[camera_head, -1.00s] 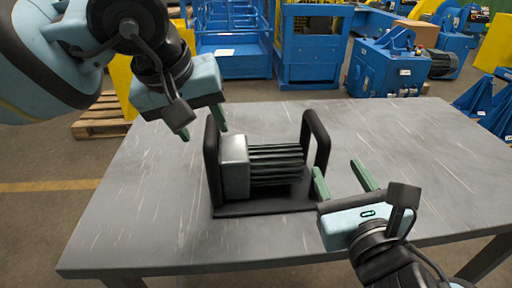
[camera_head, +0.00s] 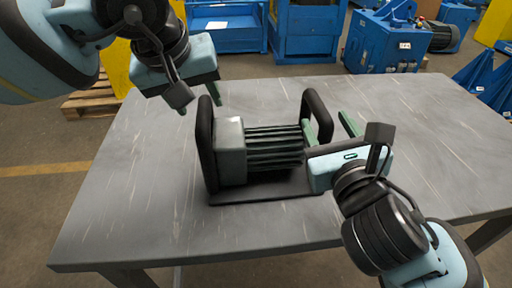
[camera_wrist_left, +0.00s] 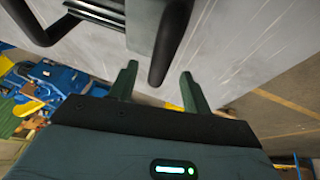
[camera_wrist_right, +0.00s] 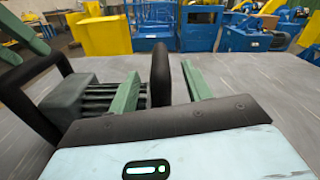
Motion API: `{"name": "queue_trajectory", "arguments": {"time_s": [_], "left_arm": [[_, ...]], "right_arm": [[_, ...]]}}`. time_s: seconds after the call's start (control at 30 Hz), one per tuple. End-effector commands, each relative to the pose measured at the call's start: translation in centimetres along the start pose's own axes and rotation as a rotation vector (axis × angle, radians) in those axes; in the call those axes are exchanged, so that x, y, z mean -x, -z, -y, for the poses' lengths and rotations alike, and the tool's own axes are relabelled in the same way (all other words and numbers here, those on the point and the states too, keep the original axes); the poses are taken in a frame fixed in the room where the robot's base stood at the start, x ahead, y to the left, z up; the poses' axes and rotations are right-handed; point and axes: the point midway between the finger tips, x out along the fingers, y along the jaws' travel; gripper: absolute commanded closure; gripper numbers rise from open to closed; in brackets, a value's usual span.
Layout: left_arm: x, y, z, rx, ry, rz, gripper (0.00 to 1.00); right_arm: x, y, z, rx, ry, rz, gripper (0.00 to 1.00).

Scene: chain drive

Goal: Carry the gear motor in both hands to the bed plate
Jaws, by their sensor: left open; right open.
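The gear motor (camera_head: 230,150) is a grey block with a dark ribbed body on a black base, with an upright black loop handle at each end. It stands on the grey table. My left gripper (camera_head: 199,103) is open, just above and behind the left handle (camera_head: 205,140). In the left wrist view the left handle (camera_wrist_left: 170,45) lies just beyond the open fingers. My right gripper (camera_head: 329,128) is open at the right handle (camera_head: 318,108). In the right wrist view the fingers stand on either side of this handle (camera_wrist_right: 160,72), with no clear contact.
The grey table (camera_head: 130,190) has free room left and right of the motor. Blue machines (camera_head: 385,42) stand on the floor behind it. A wooden pallet (camera_head: 92,104) is on the floor at the left. No bed plate can be made out with certainty.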

Motion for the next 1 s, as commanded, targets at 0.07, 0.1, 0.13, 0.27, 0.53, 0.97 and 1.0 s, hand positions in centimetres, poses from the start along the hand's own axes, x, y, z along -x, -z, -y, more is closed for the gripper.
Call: {"name": "queue_trajectory", "arguments": {"time_s": [0.07,0.1,0.13,0.27,0.53,0.97,1.0], "left_arm": [[-1.2,0.0,0.0,0.001,0.001,0.001,0.51],[-1.8,0.0,0.0,0.0,0.001,0.002,0.51],[-2.1,0.0,0.0,0.001,0.0,0.002,0.51],[-3.4,0.0,0.0,0.0,0.0,0.0,0.51],[-4.3,0.0,0.0,0.0,-0.001,0.0,0.51],[-4.2,0.0,0.0,0.0,-0.001,-0.001,0.84],[-4.2,0.0,0.0,0.001,-0.001,-0.001,0.89]], "right_arm": [[-1.2,0.0,0.0,-0.001,0.002,-0.001,0.51],[-1.8,-0.1,0.0,-0.002,0.001,0.0,0.51],[-2.1,0.0,0.0,-0.002,0.001,-0.001,0.51],[-3.4,0.0,0.0,-0.001,0.001,-0.001,0.51],[-4.3,0.0,0.0,-0.001,0.0,0.0,0.51],[-4.2,0.0,0.0,-0.001,0.0,0.0,0.83],[-4.2,0.0,0.0,-0.001,0.0,-0.001,0.89]]}}
